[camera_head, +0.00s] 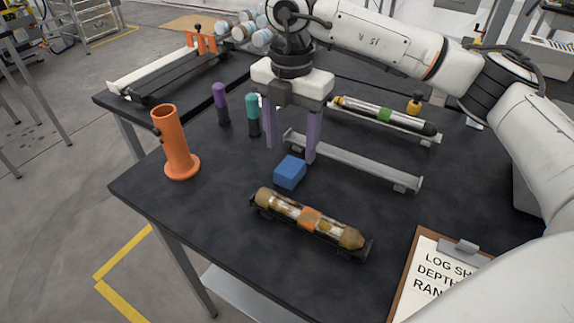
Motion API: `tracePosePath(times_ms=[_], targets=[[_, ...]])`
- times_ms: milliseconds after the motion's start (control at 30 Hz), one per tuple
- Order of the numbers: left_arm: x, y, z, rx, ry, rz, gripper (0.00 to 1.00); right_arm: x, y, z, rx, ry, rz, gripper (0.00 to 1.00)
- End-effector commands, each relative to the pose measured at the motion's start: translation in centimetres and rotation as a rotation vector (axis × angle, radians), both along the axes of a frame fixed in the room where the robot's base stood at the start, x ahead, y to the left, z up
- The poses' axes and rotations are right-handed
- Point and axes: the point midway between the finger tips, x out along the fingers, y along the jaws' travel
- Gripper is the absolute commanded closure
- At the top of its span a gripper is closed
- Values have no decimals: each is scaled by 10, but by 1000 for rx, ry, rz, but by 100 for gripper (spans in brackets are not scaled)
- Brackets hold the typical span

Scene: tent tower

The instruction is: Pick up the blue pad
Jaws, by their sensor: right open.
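The blue pad (290,172) is a small blue block lying on the dark tabletop near the middle of the head view. My right gripper (290,157) points down just behind and above it, with its two purple-grey fingers spread apart and nothing between them. The right finger is close to the pad's back right edge; I cannot tell whether it touches. My left gripper is not in view.
A brown-ended clear tube (305,221) rests in a cradle in front of the pad. An orange cylinder (176,145) stands at left; purple (221,103) and teal (253,115) bottles stand behind. A grey rail (360,163) lies right. A clipboard (436,270) lies front right.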

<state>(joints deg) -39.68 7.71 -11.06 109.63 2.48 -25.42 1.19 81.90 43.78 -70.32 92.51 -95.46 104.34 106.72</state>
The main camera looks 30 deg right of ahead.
Motion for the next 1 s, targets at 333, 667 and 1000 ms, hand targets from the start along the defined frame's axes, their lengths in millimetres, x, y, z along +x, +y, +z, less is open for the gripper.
tracePosePath(times_ms=[333,667,1000], targets=[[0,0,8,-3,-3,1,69,-6,1,-37,0,4,3,43],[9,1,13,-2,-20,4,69,-5,2,-61,2,-1,2,43],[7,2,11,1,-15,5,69,-5,2,-61,2,0,3,80]])
